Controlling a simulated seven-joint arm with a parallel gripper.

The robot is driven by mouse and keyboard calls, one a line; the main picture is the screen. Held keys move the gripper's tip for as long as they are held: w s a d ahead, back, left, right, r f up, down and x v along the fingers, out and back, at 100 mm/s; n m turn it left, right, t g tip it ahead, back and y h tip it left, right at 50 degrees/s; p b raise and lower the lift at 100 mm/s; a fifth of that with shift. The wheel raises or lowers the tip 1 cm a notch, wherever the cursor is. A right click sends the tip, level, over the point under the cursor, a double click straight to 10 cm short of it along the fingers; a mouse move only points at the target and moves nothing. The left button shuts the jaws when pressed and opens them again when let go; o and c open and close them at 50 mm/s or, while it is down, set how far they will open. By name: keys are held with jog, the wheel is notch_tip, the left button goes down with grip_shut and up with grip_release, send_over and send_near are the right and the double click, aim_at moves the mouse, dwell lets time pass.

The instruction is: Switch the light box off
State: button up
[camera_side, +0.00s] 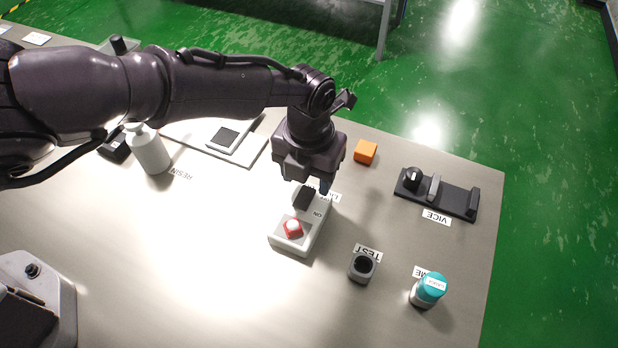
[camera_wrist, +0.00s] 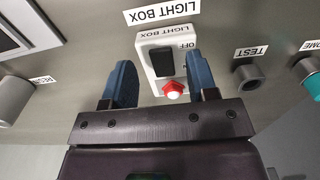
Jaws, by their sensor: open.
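The light box (camera_side: 283,242) is a pale box on the bench with a black rocker switch (camera_side: 305,197) and a red-rimmed lamp (camera_side: 293,228) with a bright, pale centre that looks lit. In the wrist view the light box (camera_wrist: 147,42) lies ahead, with its switch (camera_wrist: 161,64) between my fingers and the lamp (camera_wrist: 174,90) nearer my palm. Part of an OFF mark shows there, and an ON mark shows in the side view. My gripper (camera_side: 307,184) is open and empty, its blue fingers above the switch end. I cannot tell whether they touch the box.
An orange block (camera_side: 365,152) and a black vice (camera_side: 437,193) stand to the right. A grey TEST holder (camera_side: 362,267) and a teal-capped jar (camera_side: 428,290) stand at the lower right. A white bottle (camera_side: 149,150) and a scale-like plate (camera_side: 232,135) are left. The front bench is clear.

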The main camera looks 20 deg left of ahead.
jog(key=shift+f, duration=1.1)
jog(key=c, duration=0.9)
jog(key=shift+s+r+t, duration=0.15)
jog(key=shift+s+t, duration=0.05)
jog(key=shift+t, duration=0.6)
jog(key=o, duration=0.9)
